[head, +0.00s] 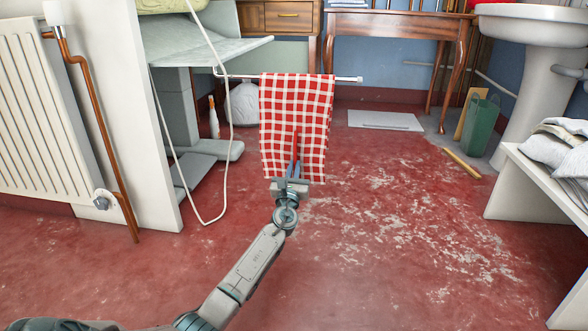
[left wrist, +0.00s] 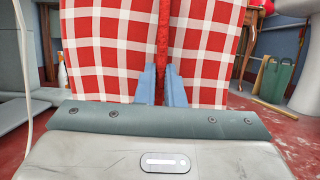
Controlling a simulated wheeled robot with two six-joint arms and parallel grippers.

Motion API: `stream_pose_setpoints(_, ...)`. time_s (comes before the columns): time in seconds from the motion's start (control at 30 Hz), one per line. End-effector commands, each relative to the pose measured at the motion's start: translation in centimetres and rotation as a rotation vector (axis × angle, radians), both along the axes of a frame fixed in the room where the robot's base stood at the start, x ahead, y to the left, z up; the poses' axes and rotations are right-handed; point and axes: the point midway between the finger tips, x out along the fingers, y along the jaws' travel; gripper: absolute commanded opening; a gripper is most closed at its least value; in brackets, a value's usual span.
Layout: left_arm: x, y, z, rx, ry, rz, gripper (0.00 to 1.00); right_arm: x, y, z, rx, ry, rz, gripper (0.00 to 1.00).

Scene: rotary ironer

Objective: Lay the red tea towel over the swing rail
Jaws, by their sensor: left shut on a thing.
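The red and white checked tea towel (head: 295,105) hangs over the thin pale swing rail (head: 347,79), which sticks out to the right from the ironer's side. The towel drapes down from the rail, and its top edge covers the rail's middle stretch. My left gripper (head: 292,172) is at the lower part of the towel, in front of it. In the left wrist view, the blue fingers (left wrist: 162,85) close from both sides on a narrow red fold of the towel (left wrist: 205,50). The rail is out of that view. My right gripper is not in view.
The grey ironer (head: 205,50) stands left of the towel, with a white cord (head: 228,130) looping down beside it. A white radiator (head: 45,110) is at far left. A white bench (head: 535,190) with folded cloth is at right. The red floor between is mostly clear.

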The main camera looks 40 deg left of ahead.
Motion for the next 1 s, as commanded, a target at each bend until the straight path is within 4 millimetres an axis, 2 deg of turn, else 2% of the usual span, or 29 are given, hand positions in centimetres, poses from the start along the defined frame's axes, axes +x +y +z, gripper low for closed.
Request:
stream_pose_setpoints(0.23, 0.0, 0.0, -0.5, 0.000, 0.000, 0.000, 0.00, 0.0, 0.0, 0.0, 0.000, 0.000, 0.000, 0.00)
stream_pose_setpoints(0.27, 0.0, 0.0, -0.5, 0.000, 0.000, 0.000, 0.12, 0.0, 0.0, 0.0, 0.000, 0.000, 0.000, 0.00)
stream_pose_setpoints(0.3, 0.0, 0.0, -0.5, 0.000, 0.000, 0.000, 0.20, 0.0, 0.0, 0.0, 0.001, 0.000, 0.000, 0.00)
stream_pose_setpoints(0.37, 0.0, 0.0, -0.5, 0.000, 0.000, 0.000, 0.32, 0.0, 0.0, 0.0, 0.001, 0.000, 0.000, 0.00)
stream_pose_setpoints(0.4, 0.0, 0.0, -0.5, 0.000, 0.000, 0.000, 0.34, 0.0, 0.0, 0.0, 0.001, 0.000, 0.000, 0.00)
stream_pose_setpoints(0.77, -0.5, -0.3, -0.7, -0.001, 0.002, -0.001, 0.34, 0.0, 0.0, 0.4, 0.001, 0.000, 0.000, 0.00)
stream_pose_setpoints(1.0, -3.6, -1.8, -1.8, -0.002, 0.005, -0.002, 0.34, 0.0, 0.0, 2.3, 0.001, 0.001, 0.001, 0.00)
